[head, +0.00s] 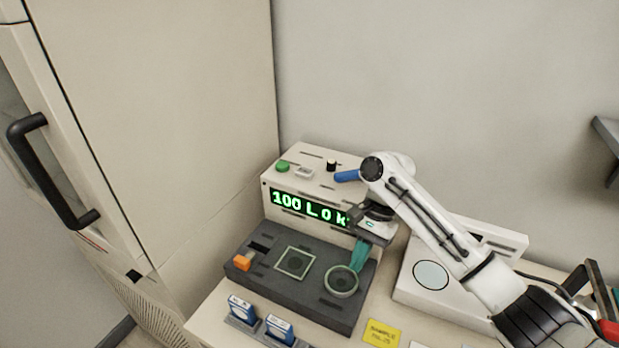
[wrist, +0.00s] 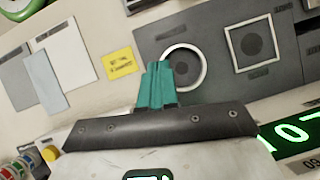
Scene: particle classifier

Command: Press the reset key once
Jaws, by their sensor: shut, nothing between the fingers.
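The particle classifier is a beige box (head: 295,230) with a green-lit display (head: 305,208) reading about "100 L o k", its right end covered by my arm. A green button (head: 282,166), a small pale key (head: 304,172) and a black knob (head: 331,165) are on its top. An orange block-like key (head: 242,261) is on the dark front deck (head: 330,312). No reset label is legible. My gripper (head: 357,266) points down, shut and empty, its teal fingers over or beside the round ring (head: 341,281); contact cannot be told. The fingers (wrist: 157,68) and ring (wrist: 184,67) also show in the wrist view.
A square frame (head: 294,262) lies mid-deck. Blue-and-white boxes (head: 279,329) stand in front. A yellow note (head: 382,332) lies on the bench. A white device with a round plate (head: 431,275) is to the right. A tall cabinet (head: 165,120) closes the left side.

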